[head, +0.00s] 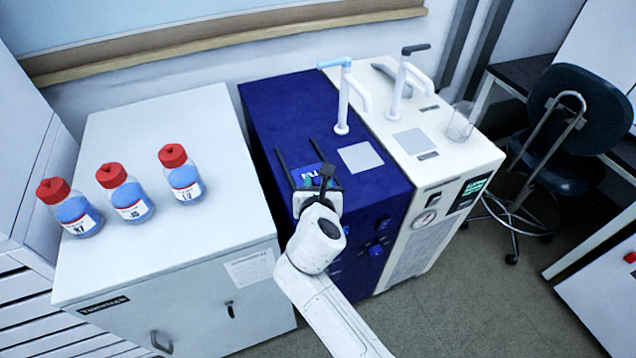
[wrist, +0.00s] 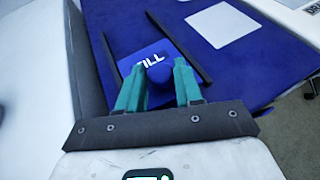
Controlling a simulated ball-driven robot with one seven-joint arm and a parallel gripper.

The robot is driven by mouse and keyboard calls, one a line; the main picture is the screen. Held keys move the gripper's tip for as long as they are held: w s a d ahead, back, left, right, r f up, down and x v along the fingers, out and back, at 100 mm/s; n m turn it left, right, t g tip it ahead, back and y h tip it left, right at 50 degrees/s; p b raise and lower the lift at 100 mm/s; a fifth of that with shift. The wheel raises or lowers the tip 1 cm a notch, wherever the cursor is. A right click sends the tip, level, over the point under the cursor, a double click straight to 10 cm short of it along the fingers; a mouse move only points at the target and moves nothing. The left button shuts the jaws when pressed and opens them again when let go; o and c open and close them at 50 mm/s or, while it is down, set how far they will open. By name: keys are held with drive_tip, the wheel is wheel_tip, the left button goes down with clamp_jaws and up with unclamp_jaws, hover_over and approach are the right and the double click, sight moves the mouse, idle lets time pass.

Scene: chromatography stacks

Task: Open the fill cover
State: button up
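The fill cover (head: 318,171) is a blue plate with white "FILL" lettering on top of the dark blue machine (head: 283,103). It lies flat between two dark rails and looks closed. In the wrist view the cover (wrist: 138,62) carries a round blue knob (wrist: 160,72). My gripper (wrist: 160,76) has its two teal fingers on either side of this knob, left and right. The fingertips are close to the knob, but I cannot tell whether they touch it. In the head view my gripper (head: 316,186) is over the near part of the cover and hides the knob.
A dark rail (wrist: 180,47) runs along the cover's right side. A pale square panel (head: 360,157) and a blue-handled spout (head: 344,95) are beyond. A cream machine (head: 470,150) adjoins on the right. A white cabinet (head: 200,235) with red-capped bottles (head: 125,192) stands left.

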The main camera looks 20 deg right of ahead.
sight(304, 168)
clamp_jaws()
drive_tip(key=w+b, duration=0.1)
drive_tip(key=w, duration=0.8)
drive_tip(key=shift+w, duration=0.1)
drive_tip(key=shift+o, duration=2)
unclamp_jaws()
